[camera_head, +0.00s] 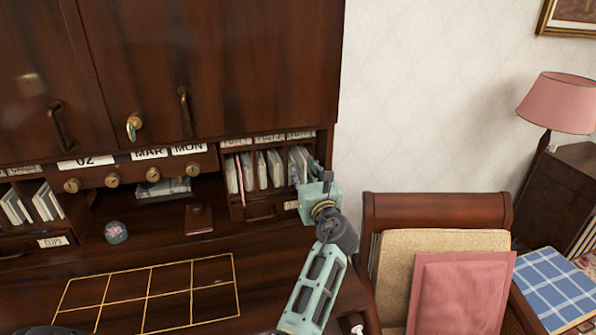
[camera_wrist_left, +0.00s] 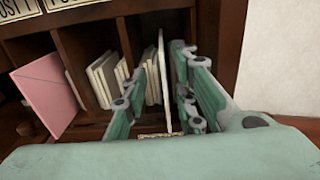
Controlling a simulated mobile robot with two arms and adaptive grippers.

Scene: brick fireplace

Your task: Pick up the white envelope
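A thin white envelope (camera_wrist_left: 163,82) stands upright, edge-on, in the right-hand pigeonhole of the desk hutch, beside other pale envelopes. My left gripper (camera_wrist_left: 157,88) reaches into that pigeonhole with its fingers apart, one on each side of the white envelope. The right finger is close to it; I cannot tell whether they touch. A clear gap shows on the left finger's side. In the head view my left gripper (camera_head: 313,180) is at the right end of the pigeonholes and partly hides that compartment. My right gripper is not in view.
Other pigeonholes hold paler envelopes (camera_wrist_left: 103,80) and a pink one (camera_wrist_left: 50,90), with thin wooden dividers between. A paperweight (camera_head: 116,232) and small brown book (camera_head: 198,218) sit on the desk. A chair (camera_head: 435,208) with cushions stands at the right.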

